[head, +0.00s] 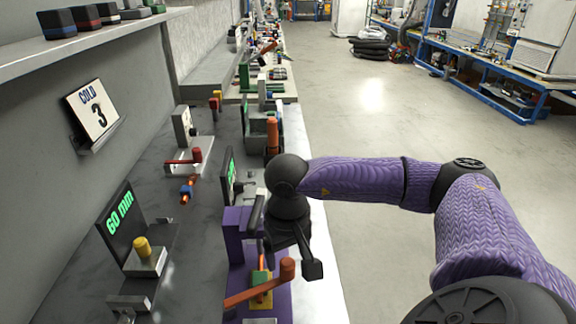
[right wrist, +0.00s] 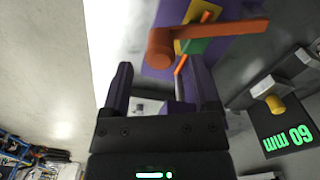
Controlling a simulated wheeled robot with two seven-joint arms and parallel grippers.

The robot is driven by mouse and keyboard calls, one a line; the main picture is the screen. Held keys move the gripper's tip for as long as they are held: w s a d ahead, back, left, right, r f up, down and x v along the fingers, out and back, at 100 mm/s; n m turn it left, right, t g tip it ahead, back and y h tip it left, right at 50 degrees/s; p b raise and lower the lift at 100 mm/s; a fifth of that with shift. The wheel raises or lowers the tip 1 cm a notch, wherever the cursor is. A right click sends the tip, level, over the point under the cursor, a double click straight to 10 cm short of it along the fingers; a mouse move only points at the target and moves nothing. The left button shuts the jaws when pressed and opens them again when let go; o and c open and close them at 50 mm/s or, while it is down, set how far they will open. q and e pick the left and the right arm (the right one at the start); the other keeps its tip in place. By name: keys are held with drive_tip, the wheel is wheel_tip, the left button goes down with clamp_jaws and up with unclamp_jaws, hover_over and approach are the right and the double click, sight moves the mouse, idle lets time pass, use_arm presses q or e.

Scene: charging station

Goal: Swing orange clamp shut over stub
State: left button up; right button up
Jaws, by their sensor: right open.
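The orange clamp arm (head: 250,296) lies across the purple fixture (head: 236,222) at the bottom of the head view, with an upright round knob at its right end. In the right wrist view the clamp arm (right wrist: 215,32) crosses yellow and green blocks. A thin orange tube (right wrist: 180,66), possibly the stub, shows beside the green block; whether the clamp covers it I cannot tell. My right gripper (head: 291,258) is open above the fixture. In its wrist view the fingers (right wrist: 160,82) stand apart, with the knob just beyond the gap and not gripped. My left gripper is out of view.
A "60 mm" display (head: 118,222) and a yellow-knobbed block (head: 143,256) stand left of the fixture. A red-handled clamp (head: 186,160) sits farther back. A shelf (head: 90,42) hangs at upper left. Open floor (head: 360,130) lies right of the bench.

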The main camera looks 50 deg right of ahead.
wheel_tip(320, 180, up, 6)
drive_tip(key=shift+f+p, duration=0.1)
drive_tip(key=shift+p, duration=0.45)
drive_tip(key=shift+r, duration=0.3)
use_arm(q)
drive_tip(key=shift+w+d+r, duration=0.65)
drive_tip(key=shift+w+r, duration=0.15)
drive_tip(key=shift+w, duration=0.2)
